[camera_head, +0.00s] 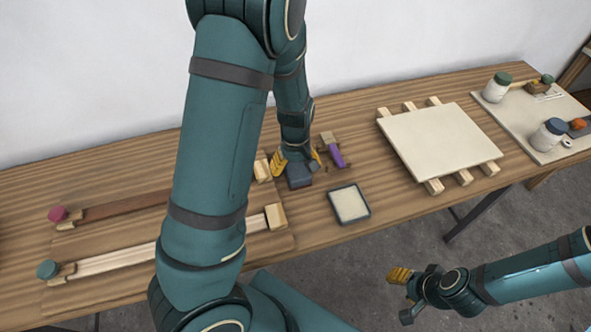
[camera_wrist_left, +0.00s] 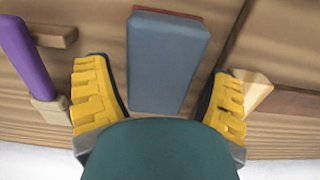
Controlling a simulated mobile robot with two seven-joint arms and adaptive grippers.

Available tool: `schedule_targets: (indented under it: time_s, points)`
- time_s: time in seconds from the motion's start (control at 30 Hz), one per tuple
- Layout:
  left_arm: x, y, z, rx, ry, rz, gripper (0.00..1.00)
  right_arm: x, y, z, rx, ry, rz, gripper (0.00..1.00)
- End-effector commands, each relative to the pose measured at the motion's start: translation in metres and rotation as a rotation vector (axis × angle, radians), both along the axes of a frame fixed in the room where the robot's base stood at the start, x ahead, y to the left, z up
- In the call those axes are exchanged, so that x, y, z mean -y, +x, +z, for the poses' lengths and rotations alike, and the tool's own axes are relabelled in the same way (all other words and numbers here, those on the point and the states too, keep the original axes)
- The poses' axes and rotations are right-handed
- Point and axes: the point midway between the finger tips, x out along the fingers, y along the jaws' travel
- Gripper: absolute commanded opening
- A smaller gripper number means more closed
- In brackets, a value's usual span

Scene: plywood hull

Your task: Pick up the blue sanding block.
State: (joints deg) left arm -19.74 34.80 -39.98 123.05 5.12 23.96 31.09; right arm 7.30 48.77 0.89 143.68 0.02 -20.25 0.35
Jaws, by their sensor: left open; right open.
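The blue sanding block (camera_head: 299,182) lies on the workbench, a flat grey-blue block with a reddish-brown layer showing at one edge. It also shows in the left wrist view (camera_wrist_left: 167,62), lengthwise between the fingers. My left gripper (camera_head: 297,163) is open just above the block, with one yellow finger on either side. In the left wrist view my gripper (camera_wrist_left: 163,85) shows gaps between both fingers and the block, and its lower end is hidden by the green gripper body. My right gripper (camera_head: 402,294) is open and empty, off the bench's front edge over the floor.
A purple-handled tool (camera_head: 336,156) lies close to the right of the block. A shallow dark-rimmed tray (camera_head: 333,205) sits nearer the front edge. Clamps (camera_head: 90,273) are at left, partly hidden by my arm. A pale panel (camera_head: 440,142) rests on wooden strips at right.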

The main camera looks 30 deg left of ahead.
Motion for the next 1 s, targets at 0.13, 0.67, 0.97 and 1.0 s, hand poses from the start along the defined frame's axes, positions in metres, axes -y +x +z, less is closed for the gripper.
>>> schedule_targets:
  time_s: [0.13, 0.67, 0.97, 1.0]
  points:
    - [0.0, 0.0, 0.0, 0.0, 0.0, 0.0, 0.43, 0.0, 0.0, 0.0, 0.0, 0.0, 0.0, 0.47]
    - [0.0, 0.001, 0.025, 0.004, 0.0, -0.002, 0.21, 0.0, 0.002, 0.01, 0.005, -0.001, -0.004, 0.47]
    - [0.0, 0.001, 0.082, 0.004, 0.0, -0.001, 0.21, 0.002, 0.009, 0.029, 0.019, -0.005, -0.016, 0.47]
    - [0.0, 0.001, 0.087, 0.004, 0.0, -0.002, 0.21, 0.002, 0.009, 0.031, 0.021, -0.005, -0.017, 0.47]
